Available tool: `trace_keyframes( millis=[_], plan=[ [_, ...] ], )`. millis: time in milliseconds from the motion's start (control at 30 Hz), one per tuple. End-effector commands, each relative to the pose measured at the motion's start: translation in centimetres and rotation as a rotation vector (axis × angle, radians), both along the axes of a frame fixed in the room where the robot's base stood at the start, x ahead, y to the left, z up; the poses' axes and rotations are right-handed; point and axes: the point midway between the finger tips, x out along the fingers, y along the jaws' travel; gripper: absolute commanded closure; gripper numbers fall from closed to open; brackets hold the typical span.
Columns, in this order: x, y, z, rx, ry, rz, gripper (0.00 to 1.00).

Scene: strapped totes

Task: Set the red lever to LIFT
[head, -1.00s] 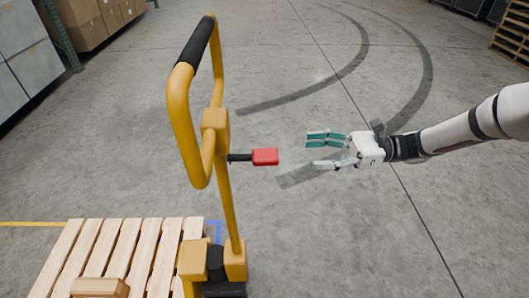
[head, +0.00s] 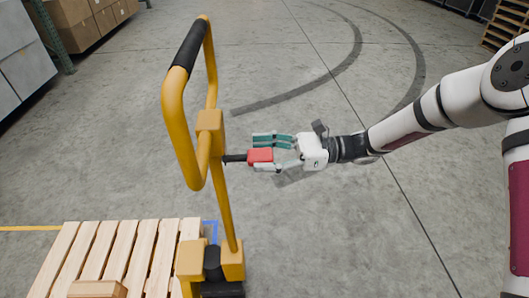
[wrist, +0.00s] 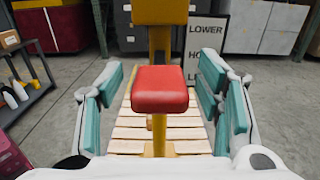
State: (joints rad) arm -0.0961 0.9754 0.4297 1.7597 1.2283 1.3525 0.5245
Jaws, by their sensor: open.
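The red lever (head: 261,157) sticks out to the right on a short black rod from the yellow handle post of a pallet truck (head: 211,125). My gripper (head: 272,154) is at the lever from the right, its fingers around the red knob. In the wrist view the red knob (wrist: 160,90) sits between the two teal finger pads, with gaps on both sides, so the gripper is open. A sign (wrist: 206,50) behind the post reads LOWER, with partly hidden words below it. No LIFT label is readable.
A wooden pallet (head: 120,255) lies at the lower left beside the truck's base. The yellow looped handle (head: 175,120) rises left of the lever. Shelving with boxes stands at the far left.

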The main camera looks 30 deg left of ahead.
Motion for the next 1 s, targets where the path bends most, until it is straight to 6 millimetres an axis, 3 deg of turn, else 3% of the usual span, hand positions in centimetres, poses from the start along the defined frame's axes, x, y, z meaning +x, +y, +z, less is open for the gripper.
trace_keyframes(
  millis=[67, 300, 333, 567, 1000],
  plan=[
    [0.0, 0.0, 0.0, 0.000, 0.000, 0.000, 0.42],
    [0.0, 0.0, 0.0, 0.000, 0.000, 0.000, 0.97],
    [0.0, 0.0, 0.0, 0.000, 0.000, 0.000, 1.00],
    [0.1, -0.1, -0.7, 0.038, 0.029, 0.000, 1.00],
    [-0.1, 0.2, -3.6, 0.290, 0.183, -0.001, 1.00]
  ],
)
